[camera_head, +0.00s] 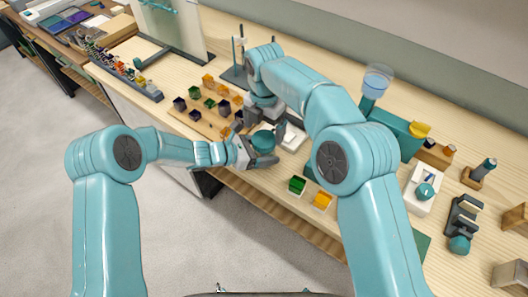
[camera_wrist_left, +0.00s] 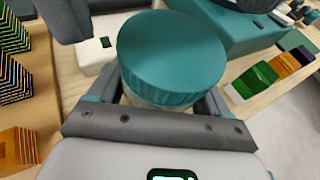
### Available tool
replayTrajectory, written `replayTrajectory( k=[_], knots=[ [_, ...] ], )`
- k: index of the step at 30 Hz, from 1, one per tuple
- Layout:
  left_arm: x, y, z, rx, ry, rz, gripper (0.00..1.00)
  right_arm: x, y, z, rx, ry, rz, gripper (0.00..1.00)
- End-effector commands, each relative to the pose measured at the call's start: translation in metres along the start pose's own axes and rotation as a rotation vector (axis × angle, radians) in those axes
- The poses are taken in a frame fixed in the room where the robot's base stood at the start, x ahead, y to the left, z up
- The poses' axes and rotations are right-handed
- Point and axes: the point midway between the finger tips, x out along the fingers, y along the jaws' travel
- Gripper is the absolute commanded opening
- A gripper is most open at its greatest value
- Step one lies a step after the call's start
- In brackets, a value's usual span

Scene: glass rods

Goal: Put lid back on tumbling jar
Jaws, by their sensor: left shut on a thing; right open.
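A round teal lid (camera_head: 263,140) sits on top of the tumbling jar, near the front of the bench. In the left wrist view the lid (camera_wrist_left: 172,52) fills the middle, and a pale strip of the jar (camera_wrist_left: 150,98) shows under its rim. I cannot tell whether the lid is fully seated. My left gripper (camera_head: 257,152) is shut on the jar, with a finger on each side below the lid. My right gripper (camera_head: 267,124) is open just behind and above the lid, its dark fingers apart. Part of it is hidden by its arm.
A wooden board (camera_head: 200,122) with several small coloured blocks is left of the jar. A green block (camera_head: 297,185) and an orange block (camera_head: 322,200) stand to the right near the front edge. A teal machine (camera_head: 398,130) stands behind my right arm. A glass panel stands at the back left.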

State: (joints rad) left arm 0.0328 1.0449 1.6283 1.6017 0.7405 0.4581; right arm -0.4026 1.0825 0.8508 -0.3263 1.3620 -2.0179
Motion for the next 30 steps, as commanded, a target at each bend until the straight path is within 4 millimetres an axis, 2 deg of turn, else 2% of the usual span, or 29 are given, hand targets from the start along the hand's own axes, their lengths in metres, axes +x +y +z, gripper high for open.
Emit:
replayTrajectory(
  k=[3, 7, 18, 19, 21, 24, 30],
  knots=[
    [0.0, 0.0, 0.001, 0.001, -0.002, 0.0, 0.0, 0.018, 0.0, 0.0, 0.0, 0.001, -0.002, 0.95],
    [0.0, 0.0, 0.001, 0.001, -0.002, 0.0, 0.0, 0.03, 0.0, 0.0, 0.0, 0.0, -0.001, 0.95],
    [0.0, 0.0, 0.001, 0.001, -0.002, 0.0, 0.0, 0.035, 0.0, 0.0, 0.001, -0.001, 0.0, 0.95],
    [0.0, 0.0, 0.001, 0.001, -0.002, 0.0, 0.0, 0.035, 0.0, 0.0, 0.001, -0.001, 0.0, 0.88],
    [0.0, 0.0, 0.001, 0.001, -0.002, 0.0, 0.0, 0.035, 0.0, 0.0, 0.001, -0.001, 0.0, 0.65],
    [0.0, 0.0, 0.001, 0.001, -0.002, 0.001, 0.0, 0.035, 0.0, 0.0, 0.001, 0.0, 0.0, 0.37],
    [0.0, 0.001, 0.001, 0.0, -0.002, 0.001, 0.0, 0.035, 0.0, 0.0, 0.017, 0.0, -0.001, 0.36]
  ],
)
